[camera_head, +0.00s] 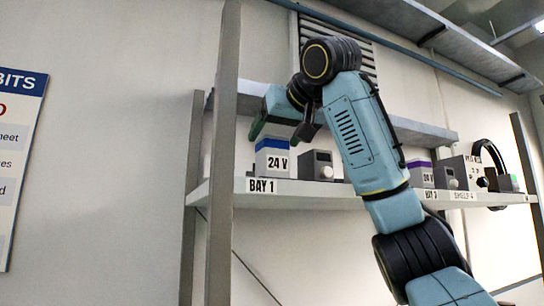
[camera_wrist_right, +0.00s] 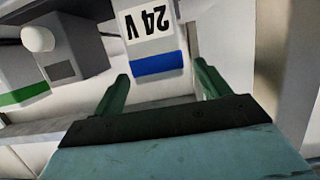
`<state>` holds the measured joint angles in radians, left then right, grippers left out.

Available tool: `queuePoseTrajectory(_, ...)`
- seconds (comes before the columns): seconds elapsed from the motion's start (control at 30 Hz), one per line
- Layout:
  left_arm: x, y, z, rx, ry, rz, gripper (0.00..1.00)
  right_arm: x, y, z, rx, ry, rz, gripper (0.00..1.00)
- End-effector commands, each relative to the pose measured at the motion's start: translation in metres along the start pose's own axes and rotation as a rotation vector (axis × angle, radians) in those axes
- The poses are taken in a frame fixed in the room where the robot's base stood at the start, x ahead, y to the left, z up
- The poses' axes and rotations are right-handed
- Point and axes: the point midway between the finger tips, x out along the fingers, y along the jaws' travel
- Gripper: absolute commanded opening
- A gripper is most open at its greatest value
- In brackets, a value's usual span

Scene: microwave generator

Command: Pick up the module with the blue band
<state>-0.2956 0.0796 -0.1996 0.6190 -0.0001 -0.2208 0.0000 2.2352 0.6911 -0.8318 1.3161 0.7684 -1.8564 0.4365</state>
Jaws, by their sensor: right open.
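The module with the blue band (camera_head: 272,158) is a white and grey block marked 24 V. It stands on the shelf above the BAY 1 label in the head view. In the right wrist view the same module (camera_wrist_right: 151,38) appears upside down, its blue band facing my fingers. My right gripper (camera_wrist_right: 160,88) is open, with one green finger toward each side of the module and the band just beyond the fingertips. The fingers do not appear to touch it. In the head view my right gripper (camera_head: 278,121) is above and beside the module. My left gripper is not in view.
A grey box with a knob (camera_head: 317,165) stands right of the module. A shelf post (camera_head: 222,150) rises close on the left, and an upper shelf (camera_head: 425,131) runs overhead.

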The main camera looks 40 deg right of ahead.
Motion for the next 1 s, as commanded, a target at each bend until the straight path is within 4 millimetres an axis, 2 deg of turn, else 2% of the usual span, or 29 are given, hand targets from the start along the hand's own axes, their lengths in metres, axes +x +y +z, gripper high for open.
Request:
queuePoseTrajectory(0.1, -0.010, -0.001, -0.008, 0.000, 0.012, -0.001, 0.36, 0.019, 0.001, 0.002, -0.001, -0.004, 0.004, 0.75)
queuePoseTrajectory(0.3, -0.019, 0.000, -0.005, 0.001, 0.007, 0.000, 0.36, 0.043, 0.000, 0.004, 0.000, -0.003, 0.002, 0.75)
queuePoseTrajectory(0.57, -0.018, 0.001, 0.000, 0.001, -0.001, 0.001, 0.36, 0.047, -0.001, 0.005, 0.000, -0.001, 0.000, 0.75)
queuePoseTrajectory(0.67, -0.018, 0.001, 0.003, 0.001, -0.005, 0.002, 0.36, 0.047, -0.001, 0.005, 0.000, -0.001, 0.000, 0.65)
queuePoseTrajectory(1.0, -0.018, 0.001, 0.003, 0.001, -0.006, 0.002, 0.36, 0.046, -0.001, 0.005, 0.000, -0.001, 0.000, 0.20)
